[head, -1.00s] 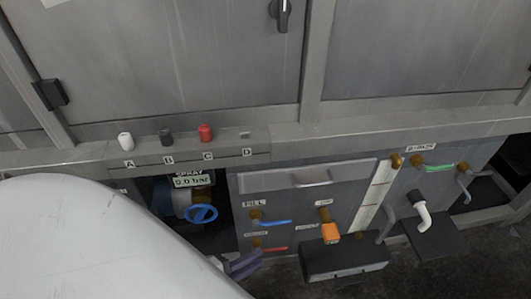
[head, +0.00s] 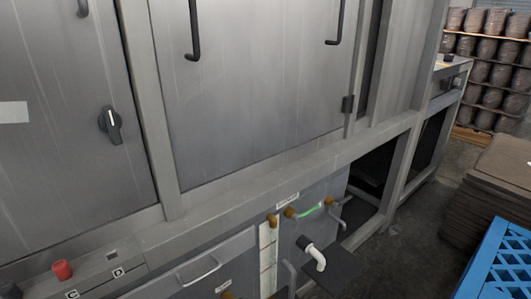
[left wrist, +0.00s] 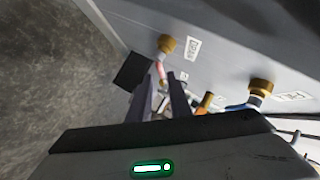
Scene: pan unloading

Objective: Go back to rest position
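My left gripper (left wrist: 162,84) shows in the left wrist view as two dark fingers with a narrow gap between them. I see nothing held in the gap. A brass valve (left wrist: 166,43) with a red handle (left wrist: 160,70) lies just beyond the fingertips; whether they touch cannot be told. A second brass valve (left wrist: 260,88) with a blue handle (left wrist: 237,106) is to the right. Neither gripper shows in the head view. My right gripper is in no view.
A green-handled valve (head: 307,211) and a white spout (head: 315,256) stick out below. A brown stack (head: 495,195) and blue crate (head: 502,265) stand right, beyond open floor.

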